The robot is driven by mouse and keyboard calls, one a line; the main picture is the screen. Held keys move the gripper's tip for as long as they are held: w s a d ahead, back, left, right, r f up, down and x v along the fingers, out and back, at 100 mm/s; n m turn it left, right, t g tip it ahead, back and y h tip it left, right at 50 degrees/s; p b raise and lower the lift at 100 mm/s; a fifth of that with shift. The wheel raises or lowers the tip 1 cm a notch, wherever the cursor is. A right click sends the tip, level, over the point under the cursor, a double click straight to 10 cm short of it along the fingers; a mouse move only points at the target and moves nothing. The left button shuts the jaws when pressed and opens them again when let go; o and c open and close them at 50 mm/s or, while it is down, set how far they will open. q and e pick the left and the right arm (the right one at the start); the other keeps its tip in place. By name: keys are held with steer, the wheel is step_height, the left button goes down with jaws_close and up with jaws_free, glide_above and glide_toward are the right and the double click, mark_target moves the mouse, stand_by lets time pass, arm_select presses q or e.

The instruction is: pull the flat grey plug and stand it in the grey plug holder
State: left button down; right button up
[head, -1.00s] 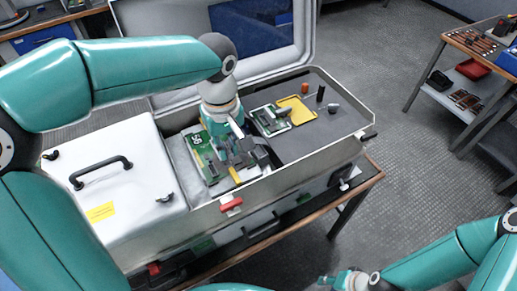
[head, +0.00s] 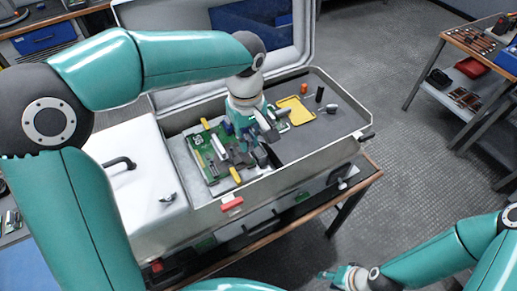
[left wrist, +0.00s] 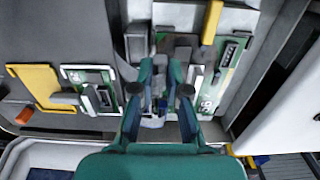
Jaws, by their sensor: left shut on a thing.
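My left gripper (head: 268,130) is over the right part of the green circuit boards in the open case. In the left wrist view its two fingers (left wrist: 163,75) are closed around a grey piece, mostly hidden between them, which fits the flat grey plug. I cannot tell whether it is clear of the board. A small green-and-white framed unit with a grey block (left wrist: 98,98) lies beside the yellow panel (left wrist: 35,84); I cannot tell if this is the grey plug holder. My right gripper (head: 338,275) is low at the bottom, far from the case; its jaws are too small to judge.
The green board (head: 212,170) carries grey blocks and yellow bars (head: 235,175). The yellow panel, an orange cylinder (head: 304,89), a black cylinder (head: 319,95) and a grey knob (head: 333,109) are on the case's grey deck (head: 322,130). The case rim and raised lid surround this area.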

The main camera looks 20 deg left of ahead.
mark_target(260, 153)
arm_select(q)
steer(key=shift+w+d+p, duration=0.6)
steer(key=shift+w+d, duration=0.45)
steer(key=shift+w, duration=0.1)
steer(key=shift+f, duration=0.2)
steer(key=shift+f+b, duration=0.75)
steer(key=shift+f+b, duration=0.8)
steer(key=shift+f, duration=0.2)
stand_by(0.3)
steer(key=c, duration=1.1)
jaws_free()
steer(key=shift+r, duration=0.2)
